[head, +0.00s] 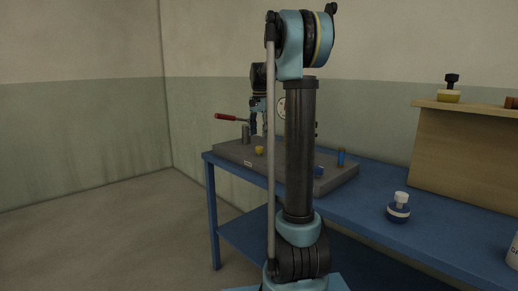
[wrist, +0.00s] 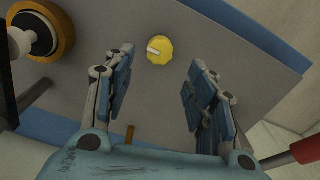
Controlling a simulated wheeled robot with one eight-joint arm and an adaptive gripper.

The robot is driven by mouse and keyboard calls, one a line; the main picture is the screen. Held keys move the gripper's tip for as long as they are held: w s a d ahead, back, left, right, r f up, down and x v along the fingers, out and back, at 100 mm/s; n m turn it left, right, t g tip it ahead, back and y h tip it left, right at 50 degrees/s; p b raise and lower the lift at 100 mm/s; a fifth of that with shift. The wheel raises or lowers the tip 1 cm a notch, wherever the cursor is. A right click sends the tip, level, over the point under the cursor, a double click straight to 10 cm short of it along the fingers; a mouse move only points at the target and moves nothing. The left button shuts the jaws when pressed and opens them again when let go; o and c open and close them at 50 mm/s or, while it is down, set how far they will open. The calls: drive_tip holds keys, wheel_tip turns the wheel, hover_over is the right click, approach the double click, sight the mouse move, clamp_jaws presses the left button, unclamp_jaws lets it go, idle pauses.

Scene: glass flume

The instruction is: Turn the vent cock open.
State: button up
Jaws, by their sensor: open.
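A small yellow knob (wrist: 160,50) with a white pointer mark sits on the grey panel in the wrist view. It also shows in the head view (head: 259,150), near the panel's left part. No readable label tells whether it is the vent cock. My gripper (wrist: 160,72) is open and empty, its two blue-padded fingers apart on either side of the line to the knob. The knob lies beyond the fingertips; no touch shows. In the head view my gripper (head: 259,124) is above the knob, partly hidden by my arm.
The grey panel (head: 231,153) lies on a blue table (head: 370,185). A red-handled lever (head: 226,116) stands close left of my gripper; its red end (wrist: 306,150) shows in the wrist view.

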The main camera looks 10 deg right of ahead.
sight(259, 147)
wheel_tip(259, 147, down, 7)
drive_tip(key=shift+f, duration=0.2)
idle(0.3)
